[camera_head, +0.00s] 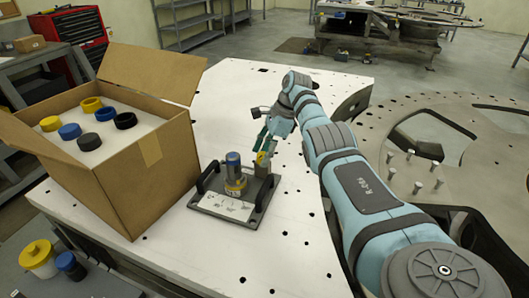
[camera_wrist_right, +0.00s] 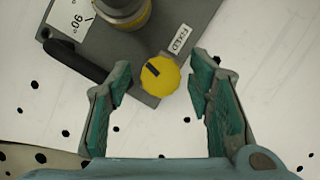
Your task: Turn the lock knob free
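The yellow lock knob (camera_wrist_right: 161,76) has a black mark and sits at a corner of the dark grey turret plate (camera_wrist_right: 187,22), beside a label reading "FIXED" (camera_wrist_right: 178,40). My right gripper (camera_wrist_right: 163,62) is open, with its teal-padded fingers on either side of the knob and visible gaps to both. In the head view the knob (camera_head: 262,158) is partly hidden by the gripper. A grey cylinder with a yellow ring (camera_head: 234,175) stands on the plate (camera_head: 228,207) next to it. My left gripper is not in view.
The plate has black handles (camera_head: 209,177) at its sides and lies on a white, holed table (camera_head: 285,240). An open cardboard box (camera_head: 150,190) with several coloured caps stands to the left. A large grey disc with upright pins (camera_head: 455,150) lies to the right.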

